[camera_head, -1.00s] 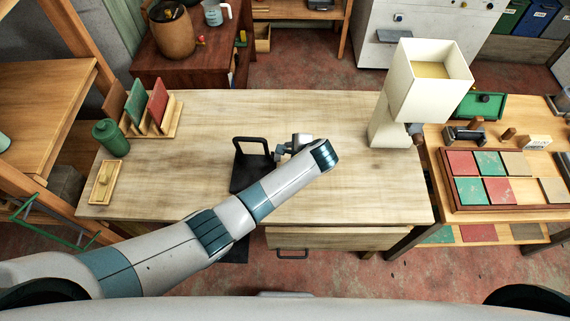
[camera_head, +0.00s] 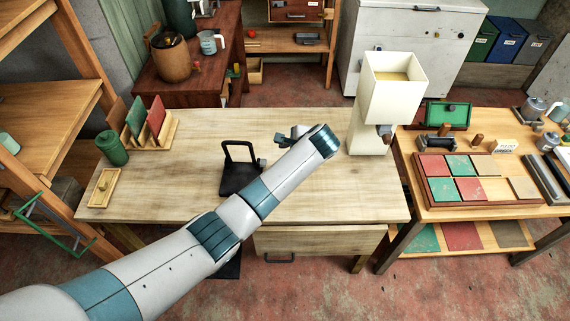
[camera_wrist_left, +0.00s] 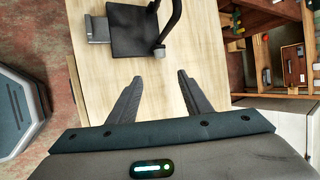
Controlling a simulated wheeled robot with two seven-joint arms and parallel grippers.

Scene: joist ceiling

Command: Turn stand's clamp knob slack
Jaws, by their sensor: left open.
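The stand is a black base plate (camera_head: 240,181) with a dark upright frame (camera_head: 239,150), on the pale wooden table. The wrist view shows its black plate (camera_wrist_left: 138,30), a grey block at the plate's left edge and a curved dark bar. A small round grey piece (camera_wrist_left: 159,51) at the bar's lower end may be the clamp knob; I cannot tell for sure. My left gripper (camera_head: 283,138) is just right of the stand, partly hidden by my wrist. Its fingers (camera_wrist_left: 160,76) are open and empty, with the round piece beyond the gap between the tips. My right gripper is not in view.
A cream hopper machine (camera_head: 370,130) stands at the table's right end. A tile rack (camera_head: 150,143), a green canister (camera_head: 112,148) and a small wooden tray (camera_head: 104,188) are at the left. The table's front right is clear. A side table holds a tile tray (camera_head: 490,204).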

